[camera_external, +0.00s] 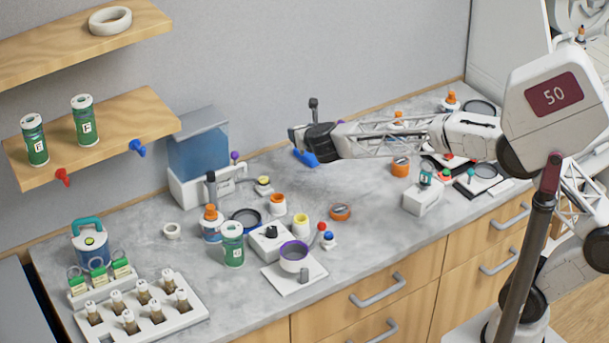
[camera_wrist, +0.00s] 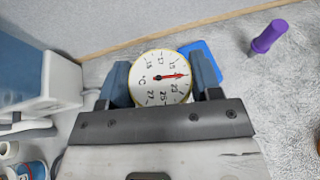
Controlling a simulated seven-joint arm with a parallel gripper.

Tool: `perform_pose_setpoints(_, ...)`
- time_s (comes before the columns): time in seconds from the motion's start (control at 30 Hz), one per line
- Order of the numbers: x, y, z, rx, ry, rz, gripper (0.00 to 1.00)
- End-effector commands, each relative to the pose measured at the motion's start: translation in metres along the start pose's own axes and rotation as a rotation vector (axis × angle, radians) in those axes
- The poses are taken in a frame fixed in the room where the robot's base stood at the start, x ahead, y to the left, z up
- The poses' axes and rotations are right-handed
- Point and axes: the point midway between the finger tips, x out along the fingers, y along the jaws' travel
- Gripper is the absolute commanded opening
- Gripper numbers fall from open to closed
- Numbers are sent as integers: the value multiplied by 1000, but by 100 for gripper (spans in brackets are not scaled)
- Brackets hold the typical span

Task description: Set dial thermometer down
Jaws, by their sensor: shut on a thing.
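The dial thermometer (camera_wrist: 160,78) has a round white face, a yellow rim, a red needle and a °C scale. In the wrist view it sits between the two blue-grey fingers of my gripper (camera_wrist: 162,84), which is shut on it, with the face turned to the camera. In the external view my gripper (camera_external: 304,146) is above the back of the counter, right of the blue-tanked device; the thermometer cannot be made out there. Whether it touches the counter cannot be told. A bright blue flat piece (camera_wrist: 204,60) shows just behind it.
The grey counter (camera_external: 375,195) has bare room below and right of my gripper. The blue-tanked device (camera_external: 198,150) stands left. A purple-handled item (camera_wrist: 269,36) is near the wall.

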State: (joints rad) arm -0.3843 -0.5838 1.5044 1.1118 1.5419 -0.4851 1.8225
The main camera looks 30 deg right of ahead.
Motion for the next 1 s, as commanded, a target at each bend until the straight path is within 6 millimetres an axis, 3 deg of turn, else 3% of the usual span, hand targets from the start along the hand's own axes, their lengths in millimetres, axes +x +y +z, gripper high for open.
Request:
perform_pose_setpoints(0.3,-35,58,-19,15,1,-38,31)
perform_pose_setpoints(1.0,-129,165,-63,53,1,-130,31)
